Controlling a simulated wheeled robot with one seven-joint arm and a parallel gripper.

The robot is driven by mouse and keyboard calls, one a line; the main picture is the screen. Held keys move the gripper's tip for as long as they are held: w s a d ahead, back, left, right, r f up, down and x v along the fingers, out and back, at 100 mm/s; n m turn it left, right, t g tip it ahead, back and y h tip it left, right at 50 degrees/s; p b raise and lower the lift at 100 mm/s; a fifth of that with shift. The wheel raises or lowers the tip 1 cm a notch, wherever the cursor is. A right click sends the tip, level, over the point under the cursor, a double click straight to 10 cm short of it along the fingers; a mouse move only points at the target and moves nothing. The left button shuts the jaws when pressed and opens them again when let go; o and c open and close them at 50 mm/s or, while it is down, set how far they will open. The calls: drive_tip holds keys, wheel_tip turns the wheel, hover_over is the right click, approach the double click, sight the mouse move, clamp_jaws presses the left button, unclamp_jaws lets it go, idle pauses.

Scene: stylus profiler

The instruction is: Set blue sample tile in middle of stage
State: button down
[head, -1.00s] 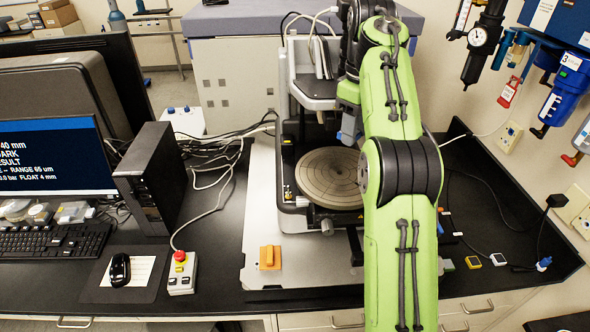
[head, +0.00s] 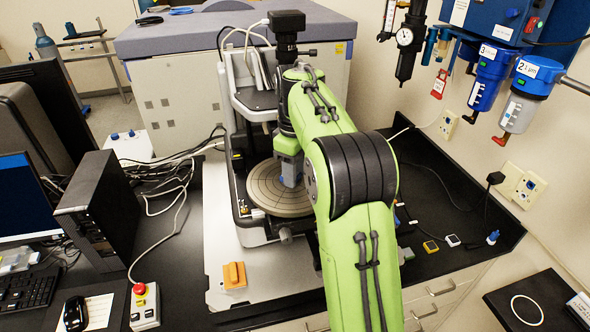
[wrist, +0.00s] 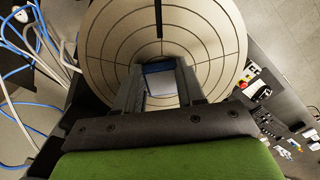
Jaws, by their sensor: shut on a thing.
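The round, pale stage (head: 262,191), marked with rings and radial lines, sits inside the profiler. In the wrist view, the stage (wrist: 110,50) fills the upper middle. My gripper (head: 290,183) is over the stage, right of its middle in the head view. In the wrist view, my gripper (wrist: 158,80) is shut on the blue sample tile (wrist: 158,67), whose blue edge shows between the fingers. The rest of the tile is mostly hidden by the fingers. I cannot tell whether the tile touches the stage.
The profiler's column and head (head: 255,98) stand close behind the stage. An orange block (head: 234,275) lies on the base plate in front. A yellow tile (head: 431,247) and a white tile (head: 452,240) lie on the bench to the right. Cables run at left.

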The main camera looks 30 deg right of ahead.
drive_tip(key=shift+f, duration=0.1)
drive_tip(key=c, duration=0.7)
unclamp_jaws()
wheel_tip(320, 180, up, 8)
drive_tip(key=shift+f, duration=0.1)
drive_tip(key=shift+s+a, duration=0.1)
drive_tip(key=s+a+r+m+t, duration=0.1)
drive_tip(key=s+a+m+t, duration=0.1)
drive_tip(key=s+a, duration=0.35)
drive_tip(key=s+a+r+m+t, duration=0.1)
drive_tip(key=s+a+m, duration=0.1)
drive_tip(key=s, duration=0.7)
drive_tip(key=s+f+m+t, duration=0.1)
drive_tip(key=s+f, duration=0.2)
drive_tip(key=s, duration=0.1)
drive_tip(key=s+a+f+m, duration=0.1)
drive_tip(key=s+f, duration=0.2)
drive_tip(key=s, duration=0.1)
drive_tip(key=s+a+f+t, duration=0.1)
drive_tip(key=s+f, duration=0.2)
drive_tip(key=s, duration=0.1)
drive_tip(key=shift+s+a+f+m+t, duration=0.1)
drive_tip(key=shift+s+a+m+t, duration=0.1)
drive_tip(key=shift+s+m+t, duration=0.15)
